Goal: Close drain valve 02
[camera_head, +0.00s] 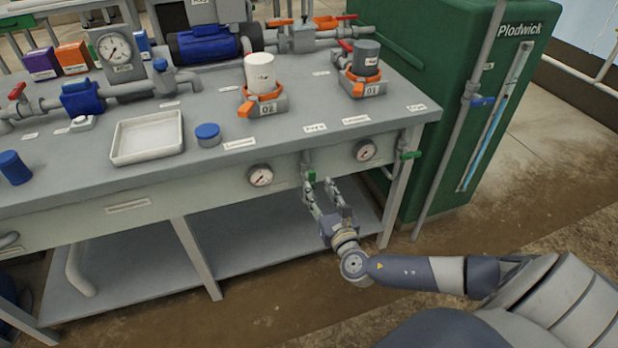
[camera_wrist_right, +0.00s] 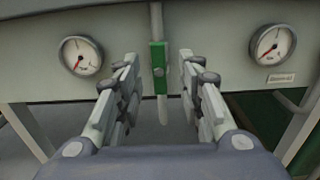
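A green valve handle (camera_wrist_right: 158,70) hangs on a thin vertical grey pipe below the bench top, between two gauges. It points down along the pipe. In the head view the green handle (camera_head: 311,177) shows small under the bench's front edge, and I can read no valve number on it. My right gripper (camera_head: 322,186) is open in front of it. In the wrist view the fingers of my right gripper (camera_wrist_right: 159,60) stand on both sides of the handle with a visible gap on each side. I cannot tell how deep the handle sits between them. My left gripper is not in view.
Gauges (camera_head: 260,175) and (camera_head: 364,150) flank the pipe on the front panel. A lower shelf (camera_head: 270,235) lies below, and a large green tank (camera_head: 450,150) stands at right.

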